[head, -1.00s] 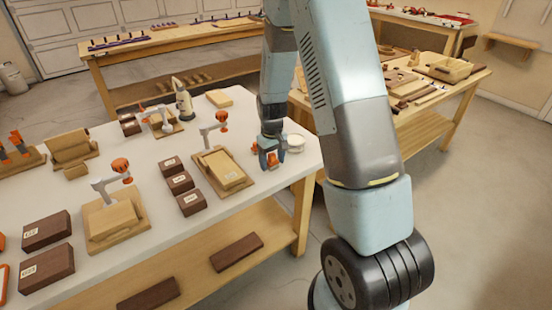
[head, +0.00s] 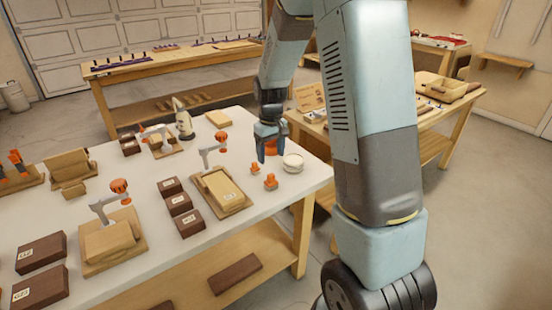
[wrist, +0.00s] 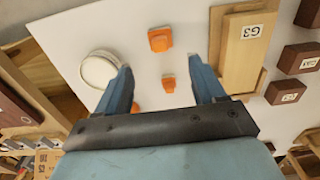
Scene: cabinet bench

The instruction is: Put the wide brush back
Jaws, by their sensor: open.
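My gripper (head: 270,156) is open above the right end of the white bench (head: 150,218). In the wrist view its two blue fingers (wrist: 160,65) are apart, with nothing held between them. Small orange pieces lie on the bench beneath and ahead of it: a larger one (wrist: 160,39), a smaller one (wrist: 168,84), and one partly hidden by the left finger (wrist: 135,107). In the head view two orange pieces (head: 270,182) stand in front of the gripper. I cannot make out a wide brush for certain in either view.
A round white container (head: 293,162) stands right of the gripper. A wooden board marked G3 (wrist: 250,42) lies to the other side, with dark labelled blocks (wrist: 298,58) beyond. Clamp fixtures (head: 112,235) fill the bench's left. Another bench (head: 440,130) stands behind, at right.

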